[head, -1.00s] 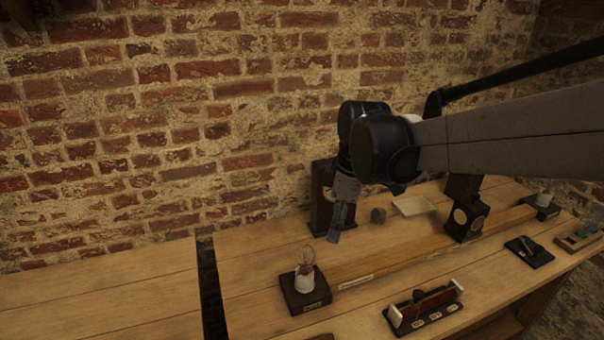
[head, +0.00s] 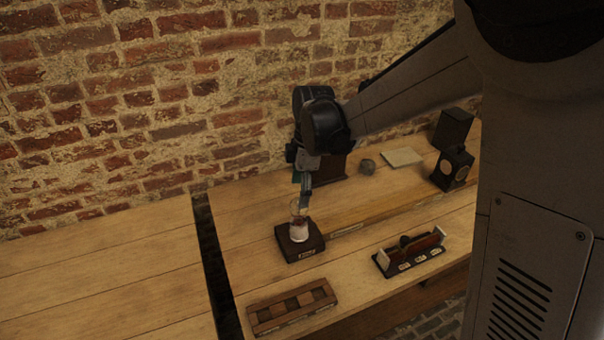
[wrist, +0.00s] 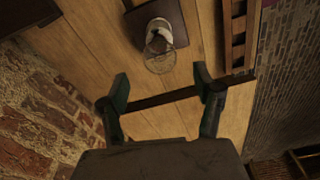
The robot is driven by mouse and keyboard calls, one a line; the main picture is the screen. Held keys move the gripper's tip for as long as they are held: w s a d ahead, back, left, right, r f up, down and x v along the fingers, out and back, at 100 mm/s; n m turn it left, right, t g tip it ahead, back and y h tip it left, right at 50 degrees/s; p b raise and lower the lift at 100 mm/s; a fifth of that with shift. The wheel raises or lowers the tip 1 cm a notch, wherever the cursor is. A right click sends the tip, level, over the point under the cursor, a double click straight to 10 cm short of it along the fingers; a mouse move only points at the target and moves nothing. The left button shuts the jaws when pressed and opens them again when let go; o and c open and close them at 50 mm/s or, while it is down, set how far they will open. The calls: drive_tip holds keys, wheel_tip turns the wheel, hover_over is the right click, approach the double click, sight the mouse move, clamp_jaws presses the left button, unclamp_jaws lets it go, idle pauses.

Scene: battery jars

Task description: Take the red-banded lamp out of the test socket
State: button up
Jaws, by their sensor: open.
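The lamp (head: 297,212), a clear glass bulb with a reddish patch low down, stands upright in a white test socket (head: 299,233) on a dark wooden block (head: 314,240) on the bench. In the wrist view the bulb (wrist: 158,62) points toward my gripper, with the white socket (wrist: 160,26) behind it; I cannot make out its red band there. My gripper (wrist: 165,92) is open and empty, and the lamp lies beyond the fingertips, not between them. In the head view my gripper (head: 303,196) is just above the lamp, partly overlapping its top.
A dark wooden rack with square slots (head: 292,306) lies in front of the block. A black-based instrument with a red bar (head: 410,252) stands to the right. A dark two-part box (head: 452,165) and a pale plate (head: 402,157) are farther back. A dark gap splits the bench at left.

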sight(297, 208)
drive_tip(key=shift+a+f, duration=0.2)
drive_tip(key=shift+f, duration=1.55)
drive_tip(key=shift+a+f, duration=0.2)
drive_tip(key=shift+f, duration=1.55)
drive_tip(key=c, duration=1.5)
drive_tip(key=shift+o, duration=0.2)
drive_tip(key=n+b, duration=0.1)
drive_tip(key=n, duration=0.3)
drive_tip(key=shift+s+b, duration=0.15)
drive_tip(key=shift+b, duration=0.2)
drive_tip(key=shift+n+g+b, duration=0.3)
drive_tip(key=shift+n, duration=0.9)
drive_tip(key=n+b, duration=0.1)
drive_tip(key=n, duration=0.1)
drive_tip(key=shift+f+n+h, duration=0.1)
drive_tip(key=shift+n+h, duration=0.2)
drive_tip(key=shift+n, duration=0.1)
drive_tip(key=n+b, duration=0.1)
drive_tip(key=n, duration=0.2)
drive_tip(key=shift+s+d+n+g, duration=0.1)
drive_tip(key=shift+n+g, duration=0.2)
